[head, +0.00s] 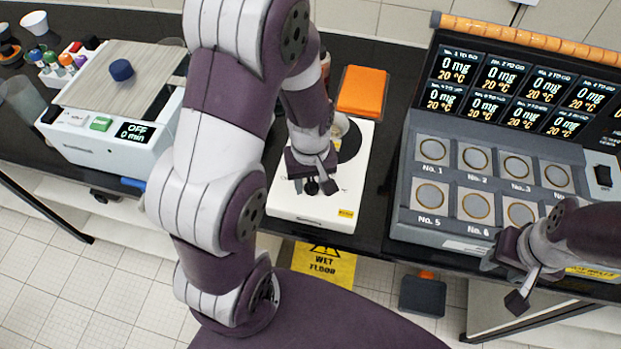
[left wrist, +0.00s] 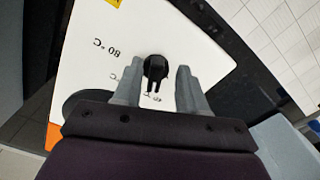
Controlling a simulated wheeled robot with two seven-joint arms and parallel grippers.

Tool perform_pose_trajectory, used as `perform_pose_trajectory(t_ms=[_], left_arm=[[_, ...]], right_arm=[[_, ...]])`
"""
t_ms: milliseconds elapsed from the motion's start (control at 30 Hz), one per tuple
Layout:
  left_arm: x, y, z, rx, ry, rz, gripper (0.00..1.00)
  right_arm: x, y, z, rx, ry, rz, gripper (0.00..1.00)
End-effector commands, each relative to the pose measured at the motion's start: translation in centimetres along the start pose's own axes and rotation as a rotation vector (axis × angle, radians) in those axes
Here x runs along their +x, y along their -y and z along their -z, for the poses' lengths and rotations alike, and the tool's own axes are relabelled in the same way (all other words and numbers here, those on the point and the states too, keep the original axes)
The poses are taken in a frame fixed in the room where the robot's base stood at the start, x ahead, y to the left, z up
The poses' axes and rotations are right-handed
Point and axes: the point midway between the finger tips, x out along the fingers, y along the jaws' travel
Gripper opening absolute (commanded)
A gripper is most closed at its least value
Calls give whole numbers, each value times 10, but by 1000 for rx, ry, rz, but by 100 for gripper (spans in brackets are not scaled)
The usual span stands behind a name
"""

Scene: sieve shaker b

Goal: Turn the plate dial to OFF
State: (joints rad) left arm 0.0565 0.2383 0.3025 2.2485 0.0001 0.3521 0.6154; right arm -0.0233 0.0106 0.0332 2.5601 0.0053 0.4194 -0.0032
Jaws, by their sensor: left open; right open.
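I cannot read which mark the dial points to. My left gripper (left wrist: 157,84) is open, with one finger on each side of the dial and gaps visible; it also shows over the plate's front in the head view (head: 314,186). My right gripper (head: 522,286) is open and empty, near the bench's front edge.
An orange block (head: 362,91) lies behind the plate. A grey multi-station balance (head: 480,222) with several screens stands right. A white shaker (head: 100,150) reading OFF, 0 min stands left. A yellow wet-floor sign (head: 328,264) is below the bench's front edge.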

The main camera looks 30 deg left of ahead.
Motion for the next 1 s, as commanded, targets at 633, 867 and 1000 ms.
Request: perform_pose_trajectory(t_ms=[633,867,1000], left_arm=[[-1,0,0,-14,-1,-1,0],[-2,-1,1,-111,-1,-1,0],[-3,-2,1,-219,-1,-1,0]], right_arm=[[-1,0,0,0,0,0,43],[-7,0,1,0,0,0,43],[-12,0,2,0,0,0,43]])
